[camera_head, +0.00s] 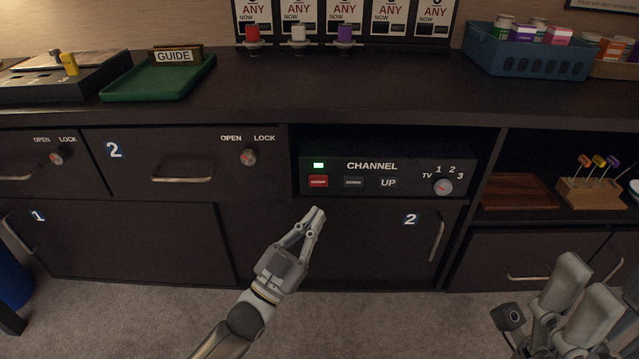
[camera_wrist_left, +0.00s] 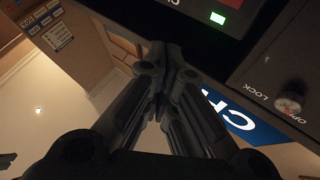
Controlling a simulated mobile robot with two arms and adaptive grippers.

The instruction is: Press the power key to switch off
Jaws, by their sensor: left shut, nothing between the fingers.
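The channel box (camera_head: 387,166) sits in the open shelf bay under the counter. Its red power key (camera_head: 318,181) is at the left of its front, with small white lettering too blurred to read. A green lamp (camera_head: 318,165) above the key is lit; it also glows in the left wrist view (camera_wrist_left: 217,18). My left gripper (camera_head: 317,212) is shut and empty, its fingertips just below the red key in the head view. I cannot tell how far they are from the panel. Part of my right gripper (camera_head: 575,305) shows at the lower right; its fingertips are unclear.
A dark key (camera_head: 354,182), an UP key (camera_head: 388,182) and a round dial (camera_head: 442,187) share the panel. A lock knob (camera_head: 249,157) is on the drawer to the left. A wooden tray (camera_head: 518,192) and a stick holder (camera_head: 590,194) stand in the right bay.

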